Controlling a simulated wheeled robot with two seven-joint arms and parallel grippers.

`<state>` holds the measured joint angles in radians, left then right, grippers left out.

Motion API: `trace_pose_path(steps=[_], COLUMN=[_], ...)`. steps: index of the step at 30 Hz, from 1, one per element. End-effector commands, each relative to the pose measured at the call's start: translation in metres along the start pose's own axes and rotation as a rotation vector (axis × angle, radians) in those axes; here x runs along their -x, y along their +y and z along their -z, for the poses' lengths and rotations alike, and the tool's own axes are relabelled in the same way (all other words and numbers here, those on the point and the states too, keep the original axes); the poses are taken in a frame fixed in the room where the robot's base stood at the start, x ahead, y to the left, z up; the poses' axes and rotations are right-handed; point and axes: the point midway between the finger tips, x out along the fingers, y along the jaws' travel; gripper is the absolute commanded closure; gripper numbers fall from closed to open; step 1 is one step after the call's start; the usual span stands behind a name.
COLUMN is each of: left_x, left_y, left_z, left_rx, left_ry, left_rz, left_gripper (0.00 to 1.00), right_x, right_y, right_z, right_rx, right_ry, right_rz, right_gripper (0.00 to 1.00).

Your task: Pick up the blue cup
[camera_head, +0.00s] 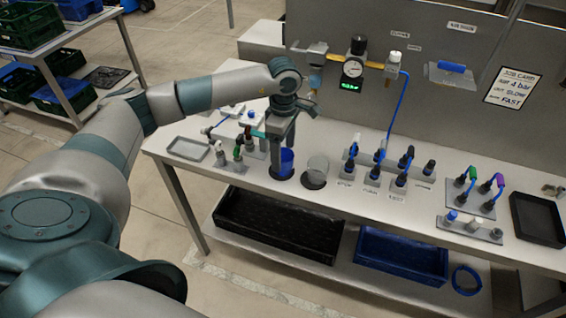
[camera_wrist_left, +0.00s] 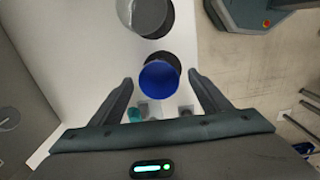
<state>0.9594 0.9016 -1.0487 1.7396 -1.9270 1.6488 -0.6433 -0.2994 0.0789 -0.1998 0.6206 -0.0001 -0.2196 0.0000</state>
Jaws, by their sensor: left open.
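The blue cup (camera_head: 286,162) stands on the white bench, on a dark round spot, below my left gripper (camera_head: 283,146). In the left wrist view the blue cup (camera_wrist_left: 159,81) is seen from above, with its round opening facing the camera. The two fingers of my left gripper (camera_wrist_left: 160,82) are spread apart, one on each side of the cup. I cannot tell whether either finger touches it. My right gripper is not in view.
A clear cup (camera_head: 317,168) stands close to the right of the blue cup; it also shows in the wrist view (camera_wrist_left: 146,12). A grey tray (camera_head: 188,148) and fittings lie to the left. Valves with blue hoses (camera_head: 378,168) stand to the right. A panel (camera_head: 440,85) rises behind.

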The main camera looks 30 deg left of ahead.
Motion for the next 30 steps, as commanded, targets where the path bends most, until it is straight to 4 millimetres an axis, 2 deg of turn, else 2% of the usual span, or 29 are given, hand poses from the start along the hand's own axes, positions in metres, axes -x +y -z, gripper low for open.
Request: trace_pose_path(steps=[8,12,15,29,30], left_x=[-0.024,-0.041,-0.046,-0.047,-0.047], left_y=[0.001,0.001,0.002,0.002,0.002], left_z=[0.003,0.002,0.003,0.003,0.003], left_rx=[0.001,0.0,0.0,0.0,0.0], left_ry=[0.001,0.0,0.001,0.0,0.0], left_rz=[0.003,0.002,0.001,-0.001,-0.001], left_gripper=[0.29,0.29,0.29,0.29,0.36], right_x=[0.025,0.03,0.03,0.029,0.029], right_y=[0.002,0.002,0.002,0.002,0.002], right_z=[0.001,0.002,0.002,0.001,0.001], right_rx=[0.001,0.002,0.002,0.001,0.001], right_ry=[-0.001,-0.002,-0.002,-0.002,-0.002], right_rz=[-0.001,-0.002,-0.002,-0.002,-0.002], right_gripper=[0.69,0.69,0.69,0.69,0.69])
